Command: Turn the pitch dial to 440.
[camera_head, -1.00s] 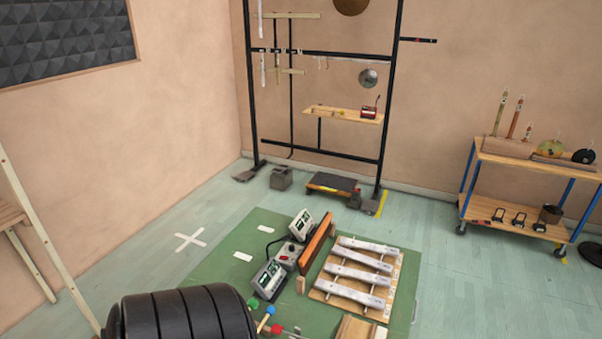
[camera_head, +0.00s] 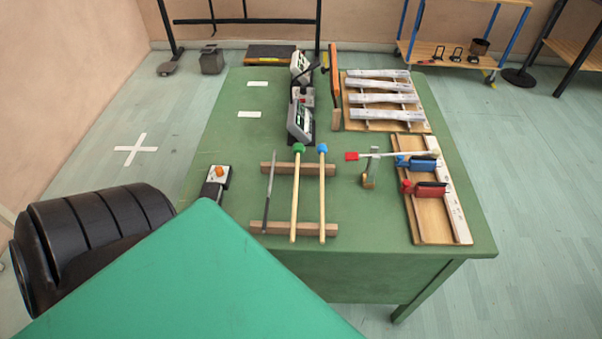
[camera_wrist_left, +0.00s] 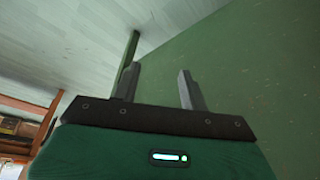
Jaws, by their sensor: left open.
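I cannot tell which part is the pitch dial. A small black device with a white top and an orange knob (camera_head: 219,171) sits on the left side of the green table (camera_head: 205,140). Two grey units with dark green displays stand further back, a near one (camera_head: 300,120) and a far one (camera_head: 300,66), with a small grey box (camera_head: 303,96) between them. Numbers are too small to read. My left gripper (camera_wrist_left: 158,88) is open and empty in the left wrist view, with a plain green surface beyond it. My right gripper is not in view.
Two mallets (camera_head: 296,195) and a thin metal bar lie across wooden rests. A bar set (camera_head: 383,98) and a wooden tray with red and blue clamps (camera_head: 430,188) are on the right. An orange-brown board (camera_head: 334,85) stands beside the display units.

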